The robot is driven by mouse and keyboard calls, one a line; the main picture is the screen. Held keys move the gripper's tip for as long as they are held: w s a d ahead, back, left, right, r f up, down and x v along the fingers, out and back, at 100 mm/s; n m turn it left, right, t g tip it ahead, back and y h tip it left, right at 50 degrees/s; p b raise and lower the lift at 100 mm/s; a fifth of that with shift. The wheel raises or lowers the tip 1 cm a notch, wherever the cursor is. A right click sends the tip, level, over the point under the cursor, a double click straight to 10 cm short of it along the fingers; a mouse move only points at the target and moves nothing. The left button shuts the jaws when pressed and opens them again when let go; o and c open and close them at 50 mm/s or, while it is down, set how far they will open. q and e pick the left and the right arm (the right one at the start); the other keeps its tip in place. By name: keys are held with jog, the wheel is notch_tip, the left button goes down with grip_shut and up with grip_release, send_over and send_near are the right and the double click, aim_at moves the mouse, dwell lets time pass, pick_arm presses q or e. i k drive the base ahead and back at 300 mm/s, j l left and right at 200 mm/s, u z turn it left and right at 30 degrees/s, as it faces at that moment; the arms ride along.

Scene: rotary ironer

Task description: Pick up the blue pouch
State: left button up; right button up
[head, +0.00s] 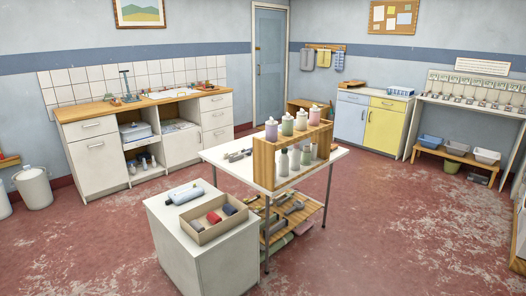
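A small dark blue item (229,209), which looks like the blue pouch, lies at the right end of a shallow open tray (203,240). A red item (213,217) lies beside it in the middle, and a grey item (197,226) lies at the left end. The tray rests on top of a white cabinet (212,268) in the near foreground. The items are small, so I cannot make out their exact shape. Neither of my grippers is in view.
A pale bottle-like cylinder (185,194) lies behind the tray on the same cabinet. A white table (226,156) with a wooden rack (263,165) of bottles stands close behind to the right. A long counter (92,128) lines the back left wall. The red floor (400,235) at right is clear.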

aim_at(185, 194)
jog(key=i+z, duration=0.25)
jog(key=i, duration=0.65)
jog(key=i+j+z, duration=0.1)
jog(key=i+z, duration=0.15)
jog(key=i, duration=0.65)
